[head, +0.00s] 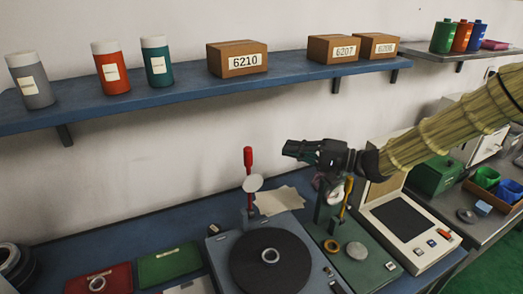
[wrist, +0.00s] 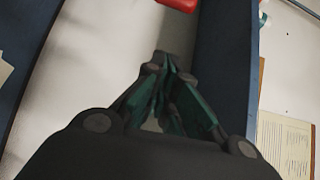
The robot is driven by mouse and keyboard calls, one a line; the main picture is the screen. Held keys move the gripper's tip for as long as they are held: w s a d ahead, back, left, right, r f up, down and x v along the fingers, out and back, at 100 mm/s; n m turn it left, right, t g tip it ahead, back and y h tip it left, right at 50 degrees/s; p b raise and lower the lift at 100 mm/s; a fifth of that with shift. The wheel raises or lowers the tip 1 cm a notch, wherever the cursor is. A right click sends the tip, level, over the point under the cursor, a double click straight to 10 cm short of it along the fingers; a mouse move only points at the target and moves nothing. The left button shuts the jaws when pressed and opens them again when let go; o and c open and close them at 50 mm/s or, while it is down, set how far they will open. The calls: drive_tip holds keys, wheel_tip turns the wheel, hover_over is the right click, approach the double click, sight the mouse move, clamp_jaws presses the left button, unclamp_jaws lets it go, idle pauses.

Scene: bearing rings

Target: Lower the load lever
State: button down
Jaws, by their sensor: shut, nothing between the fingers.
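The load lever (head: 248,170) stands upright with a red grip at its top, at the back of a grey-blue machine with a dark round plate (head: 270,262). In the wrist view my gripper's fingers (wrist: 163,62) are closed together and empty. A red piece (wrist: 178,4) at the top edge of that view looks like the lever's grip, mostly cut off.
A blue shelf (head: 170,95) with canisters and labelled boxes runs above the bench. Below my arm stand a green machine (head: 350,262) with a yellow lever and a pale device (head: 410,222) with a dark screen. Red (head: 100,280) and green trays lie at left.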

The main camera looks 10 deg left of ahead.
drive_tip(key=s+a+p, duration=0.1)
drive_tip(key=a+p, duration=0.4)
drive_tip(key=a, duration=0.4)
drive_tip(key=shift+s+a, duration=0.2)
drive_tip(key=shift+s, duration=0.2)
drive_tip(key=shift+s+f, duration=0.1)
idle(0.3)
